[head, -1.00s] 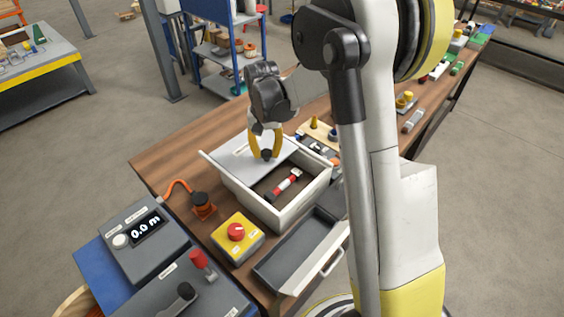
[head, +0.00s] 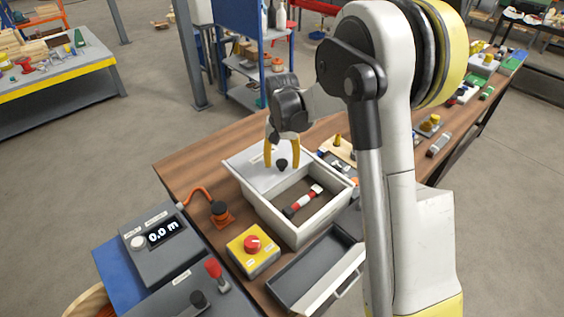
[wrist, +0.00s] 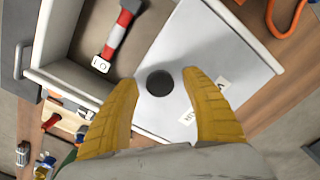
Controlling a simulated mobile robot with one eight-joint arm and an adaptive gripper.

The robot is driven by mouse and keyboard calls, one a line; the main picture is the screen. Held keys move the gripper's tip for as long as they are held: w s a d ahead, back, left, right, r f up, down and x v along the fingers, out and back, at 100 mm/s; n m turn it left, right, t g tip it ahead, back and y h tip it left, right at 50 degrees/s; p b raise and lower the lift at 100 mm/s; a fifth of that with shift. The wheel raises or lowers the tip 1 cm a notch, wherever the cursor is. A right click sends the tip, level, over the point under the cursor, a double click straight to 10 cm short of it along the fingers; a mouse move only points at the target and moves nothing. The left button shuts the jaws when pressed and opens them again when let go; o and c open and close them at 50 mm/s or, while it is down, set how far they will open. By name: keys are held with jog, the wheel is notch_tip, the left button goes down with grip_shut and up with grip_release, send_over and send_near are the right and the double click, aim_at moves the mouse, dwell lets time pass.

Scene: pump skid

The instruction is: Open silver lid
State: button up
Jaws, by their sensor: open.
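The silver lid (head: 247,163) is a flat light-grey plate with a black knob (head: 282,163). It covers the left, far part of a white open-topped box (head: 297,232), and the right part is uncovered. My gripper (head: 283,167) has yellow fingers and stands open over the lid, with the knob between the fingertips. In the wrist view, the lid (wrist: 195,55) has a label, and gaps show between the knob (wrist: 160,83) and both fingers. A red, white and black cylinder (head: 303,201) lies inside the box in the uncovered part.
A yellow box with a red knob (head: 252,244) stands in front of the white box. An open grey drawer or tray with a handle (head: 318,271) is at front right. An orange cable and plug (head: 220,213) lie to the left. Small parts (head: 338,150) sit behind.

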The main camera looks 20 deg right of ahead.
notch_tip(320, 180, up, 12)
dwell(0.4)
dwell(0.3)
jog(key=s+a+r+n+t, duration=0.2)
jog(key=s+r+t, duration=0.3)
jog(key=s, duration=0.8)
jog(key=s+a+f+n+t, duration=0.1)
jog(key=s+f+n+t, duration=0.1)
jog(key=s, duration=0.9)
jog(key=shift+s+a+n, duration=0.15)
jog(key=shift+s+n, duration=0.15)
jog(key=shift+s, duration=0.05)
